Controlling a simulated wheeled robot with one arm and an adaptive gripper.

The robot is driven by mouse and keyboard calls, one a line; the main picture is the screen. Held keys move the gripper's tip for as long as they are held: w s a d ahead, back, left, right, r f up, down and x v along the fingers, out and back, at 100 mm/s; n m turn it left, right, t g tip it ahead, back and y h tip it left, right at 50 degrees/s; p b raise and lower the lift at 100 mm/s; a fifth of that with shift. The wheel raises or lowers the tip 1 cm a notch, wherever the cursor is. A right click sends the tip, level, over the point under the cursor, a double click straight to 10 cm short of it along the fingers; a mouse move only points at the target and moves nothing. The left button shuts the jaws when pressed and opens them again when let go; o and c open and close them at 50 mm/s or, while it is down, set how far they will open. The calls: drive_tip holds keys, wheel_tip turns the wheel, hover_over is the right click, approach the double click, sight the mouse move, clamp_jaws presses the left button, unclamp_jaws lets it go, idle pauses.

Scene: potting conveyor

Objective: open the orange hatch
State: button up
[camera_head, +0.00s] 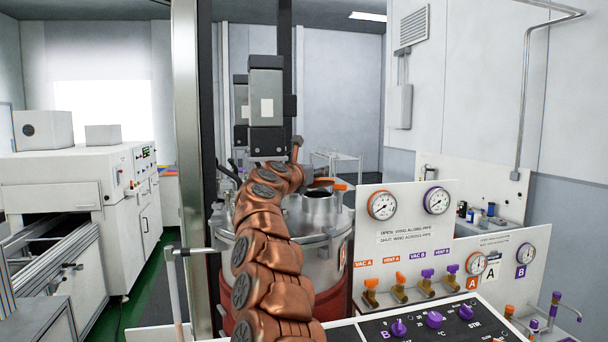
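A steel vessel (335,249) with a clamped lid stands in the middle, behind my copper-coloured arm. A short round neck (319,208) with a dark top rises from the lid. A small orange part (340,187), which looks like part of the orange hatch, shows just above this neck. The end of my arm reaches the left side of the neck. My gripper (309,184) is small and mostly hidden there. I cannot tell whether its fingers are open or whether they touch the orange part.
A white panel (403,237) with gauges and orange and purple valves stands right of the vessel. A black control board (435,325) with purple knobs is at front right. A metal post (188,150) rises left of the vessel. A white machine (85,190) stands far left.

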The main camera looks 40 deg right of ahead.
drive_tip(key=shift+s+a+r, duration=0.15)
drive_tip(key=shift+s+a, duration=0.05)
drive_tip(key=shift+a, duration=0.35)
drive_tip(key=shift+v, duration=1.55)
drive_tip(key=v, duration=0.7)
drive_tip(key=shift+a, duration=0.3)
